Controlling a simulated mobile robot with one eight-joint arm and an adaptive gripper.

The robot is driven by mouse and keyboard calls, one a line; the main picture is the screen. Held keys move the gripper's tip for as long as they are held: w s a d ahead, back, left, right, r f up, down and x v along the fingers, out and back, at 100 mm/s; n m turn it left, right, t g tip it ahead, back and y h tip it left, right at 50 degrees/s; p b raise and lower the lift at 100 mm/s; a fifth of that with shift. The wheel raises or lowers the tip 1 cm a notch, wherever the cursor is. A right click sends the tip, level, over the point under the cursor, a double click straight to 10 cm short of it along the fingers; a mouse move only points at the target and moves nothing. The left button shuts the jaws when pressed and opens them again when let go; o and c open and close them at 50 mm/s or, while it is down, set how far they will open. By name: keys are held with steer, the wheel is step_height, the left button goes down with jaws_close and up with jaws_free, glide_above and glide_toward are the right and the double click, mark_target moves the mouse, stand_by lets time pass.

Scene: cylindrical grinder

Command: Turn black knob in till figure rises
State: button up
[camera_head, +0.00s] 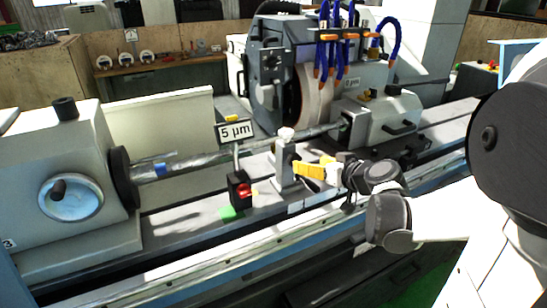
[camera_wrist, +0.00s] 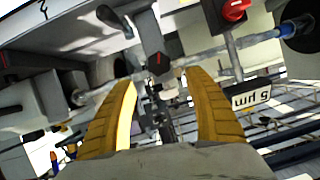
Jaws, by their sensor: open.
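A black knob (camera_wrist: 158,63) with a red mark on its face shows in the wrist view, on the grey upright support, beyond and roughly between my fingertips. I cannot make the knob out in the head view, where my gripper is beside the support. My gripper (camera_wrist: 160,80) has two yellow fingers spread apart with nothing held between them. In the head view, my gripper (camera_head: 311,171) is just right of the grey support (camera_head: 286,172). The figure sign (camera_head: 235,132) reads 5 µm; it shows upside down in the wrist view (camera_wrist: 251,97).
A red switch (camera_head: 243,191) on a black box stands left of the support. The shaft (camera_head: 200,163) runs behind the support between the headstock (camera_head: 60,140) and the tailstock (camera_head: 385,120). The grinding wheel (camera_head: 313,95) and blue hoses (camera_head: 333,45) are behind.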

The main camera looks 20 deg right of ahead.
mark_target(295, 160)
steer(key=b+x, duration=0.2)
steer(key=x, duration=0.7)
steer(key=shift+w+d+f, duration=0.1)
steer(key=shift+f, duration=0.05)
steer(key=c, duration=1.2)
